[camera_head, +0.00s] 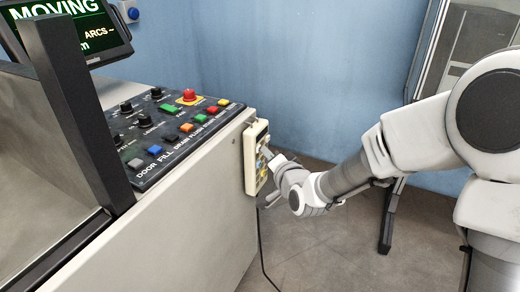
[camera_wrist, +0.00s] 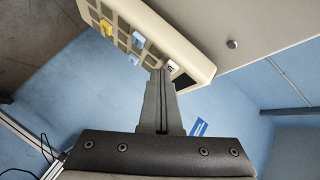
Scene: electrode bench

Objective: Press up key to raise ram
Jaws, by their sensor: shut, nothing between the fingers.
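A cream hand pendant (camera_head: 250,160) with a small grid of keys hangs on the side of the bench's machine. The wrist view shows the pendant (camera_wrist: 165,42) tilted, with a yellow key (camera_wrist: 106,27), blue keys (camera_wrist: 138,40) and a white key with a dark mark (camera_wrist: 171,66). My gripper (camera_head: 272,160) is shut and empty, its tips at the pendant's face. In the wrist view its fingertips (camera_wrist: 160,73) lie close beside the white key and cover part of the key field. I cannot tell whether they touch a key. The key labels are too small to read.
A screen (camera_head: 65,28) at the top left reads MOVING. The sloped control panel (camera_head: 165,130) carries coloured buttons and a red emergency stop (camera_head: 189,97). A cable (camera_head: 260,245) hangs below the pendant.

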